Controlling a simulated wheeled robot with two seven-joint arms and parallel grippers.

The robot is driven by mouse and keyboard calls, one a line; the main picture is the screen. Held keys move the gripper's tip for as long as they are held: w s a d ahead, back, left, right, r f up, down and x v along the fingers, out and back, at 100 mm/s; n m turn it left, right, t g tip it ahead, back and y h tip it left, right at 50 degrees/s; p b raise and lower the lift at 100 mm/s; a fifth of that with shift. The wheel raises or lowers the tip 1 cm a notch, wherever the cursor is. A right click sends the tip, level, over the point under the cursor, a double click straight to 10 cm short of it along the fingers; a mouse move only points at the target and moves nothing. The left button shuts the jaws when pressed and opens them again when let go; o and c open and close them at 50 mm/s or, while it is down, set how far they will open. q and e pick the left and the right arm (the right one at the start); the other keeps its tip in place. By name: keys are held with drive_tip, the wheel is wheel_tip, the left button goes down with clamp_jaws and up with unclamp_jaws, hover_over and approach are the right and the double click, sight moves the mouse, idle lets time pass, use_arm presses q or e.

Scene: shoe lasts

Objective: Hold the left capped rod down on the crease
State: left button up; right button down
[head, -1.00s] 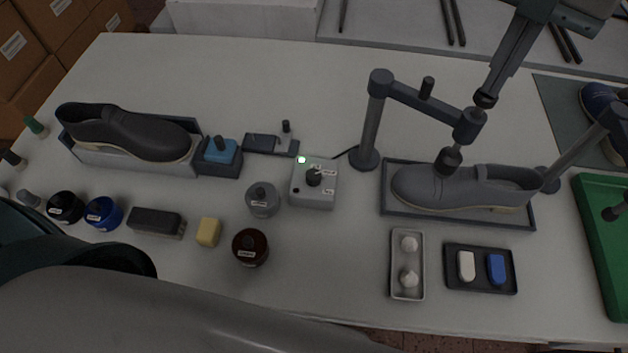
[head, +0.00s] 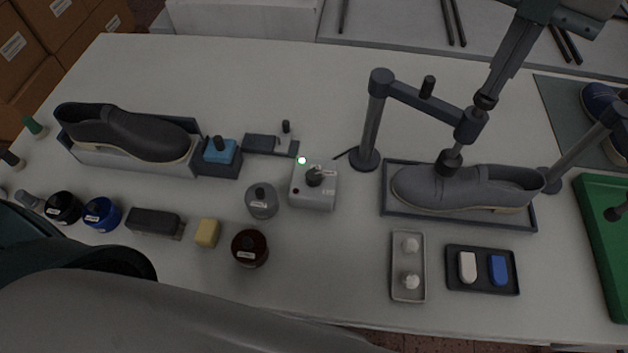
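The grey shoe (head: 470,188) sits in a dark-rimmed tray (head: 460,218) at the right. The left capped rod runs slantwise through the end of a post-mounted arm (head: 425,104). Its dark lower cap (head: 448,162) touches the top of the shoe, around the front of the opening; the crease itself is hidden under it. My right gripper (head: 489,92) comes down from the top right. Its narrow fingers are close together and look shut, with the tips at the rod's dark top knob (head: 485,101). My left gripper is not in view.
A second post-mounted arm (head: 588,146) with its own rod (head: 618,212) stands right of the shoe. A grey box (head: 313,190) with a lit lamp and knob is left of the post. Small trays (head: 407,294) lie in front. A black shoe (head: 130,132) stands far left.

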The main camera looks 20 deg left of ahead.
drive_tip(key=shift+s+f+b, duration=0.1)
drive_tip(key=shift+f+b, duration=0.1)
drive_tip(key=shift+b, duration=0.4)
idle(1.5)
drive_tip(key=shift+r+p, duration=0.75)
drive_tip(key=shift+r, duration=1.85)
